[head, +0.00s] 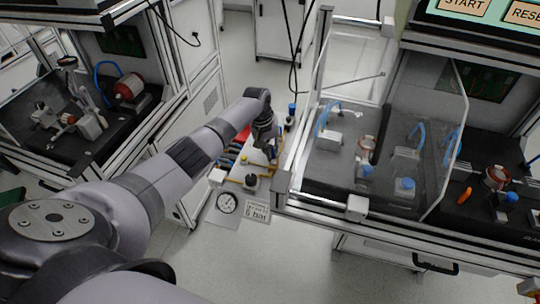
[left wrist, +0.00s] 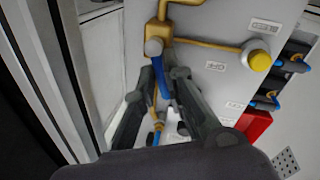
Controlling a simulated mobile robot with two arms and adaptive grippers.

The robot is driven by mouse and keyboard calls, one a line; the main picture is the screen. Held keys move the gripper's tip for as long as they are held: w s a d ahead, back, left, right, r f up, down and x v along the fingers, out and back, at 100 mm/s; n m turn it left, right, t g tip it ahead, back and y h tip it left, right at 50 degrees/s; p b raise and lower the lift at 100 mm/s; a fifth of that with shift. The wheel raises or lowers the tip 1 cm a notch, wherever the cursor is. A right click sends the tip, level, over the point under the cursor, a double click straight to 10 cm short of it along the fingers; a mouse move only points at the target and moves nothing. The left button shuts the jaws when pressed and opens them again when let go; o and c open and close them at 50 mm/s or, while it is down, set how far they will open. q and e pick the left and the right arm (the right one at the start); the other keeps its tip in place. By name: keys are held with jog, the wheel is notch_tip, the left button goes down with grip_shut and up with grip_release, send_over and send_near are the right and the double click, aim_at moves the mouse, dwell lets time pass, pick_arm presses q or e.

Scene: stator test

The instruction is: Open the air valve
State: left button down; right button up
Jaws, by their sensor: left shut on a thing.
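The air valve has a blue lever (left wrist: 161,78) hanging from a grey round hub (left wrist: 153,47) on brass pipework (left wrist: 190,42), in the left wrist view. My left gripper (left wrist: 165,84) is closed around this lever, with one finger on each side of it. The lever's lower end is partly hidden between the fingers. In the head view my left gripper (head: 263,146) reaches down to the light valve panel (head: 222,181), and the lever is hidden there. My right gripper is not in view.
A yellow knob (left wrist: 260,61) and a red box (left wrist: 255,123) are on the panel beside the lever. A clear-walled test bench (head: 425,160) stands close on the right.

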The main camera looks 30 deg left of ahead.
pick_arm(q)
jog(key=shift+w+d+m+g+b, duration=0.2)
jog(key=shift+m+b, duration=0.35)
jog(key=shift+m, duration=0.4)
jog(key=shift+w+d+m+g+b, duration=0.1)
jog(key=shift+d+m+b, duration=0.1)
jog(key=shift+m+b, duration=0.55)
jog(key=shift+m, duration=0.4)
jog(key=c, duration=1.7)
grip_release()
jog(key=shift+o, duration=0.2)
notch_tip(320, 180, up, 12)
jog(key=a, duration=0.2)
jog(key=shift+s+a, duration=0.15)
jog(key=shift+s, duration=0.1)
jog(key=shift+f, duration=0.15)
